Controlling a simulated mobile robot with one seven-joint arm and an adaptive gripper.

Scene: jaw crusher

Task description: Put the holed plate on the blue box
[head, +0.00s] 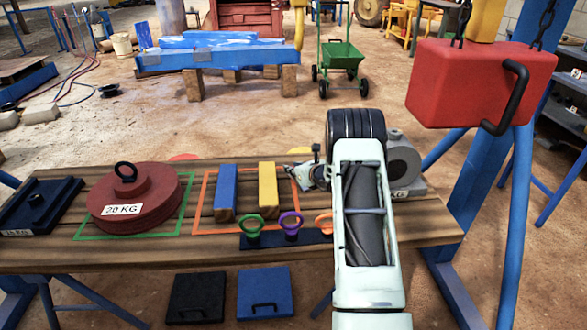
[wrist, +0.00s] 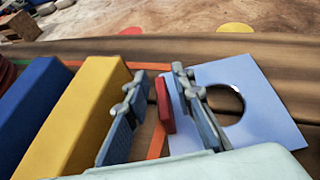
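The holed plate (wrist: 266,116) is a flat pale blue square with a round hole, lying on the table at the right of the wrist view. In the head view my arm hides it. A long blue box (head: 225,192) lies on the table left of a yellow one (head: 268,190); it also shows in the wrist view (wrist: 38,98). My gripper (head: 308,174) is low over the table, right of the yellow box. In the wrist view its fingers (wrist: 162,120) are apart, with a small red block (wrist: 164,105) seen between them. The right finger overlaps the plate's left edge.
A red 20 KG weight (head: 135,200) and a dark tray (head: 38,206) stand at the left. Coloured rings (head: 290,224) stand at the front edge. A grey weight (head: 405,160) is beside my arm. A red block (head: 475,85) hangs at upper right.

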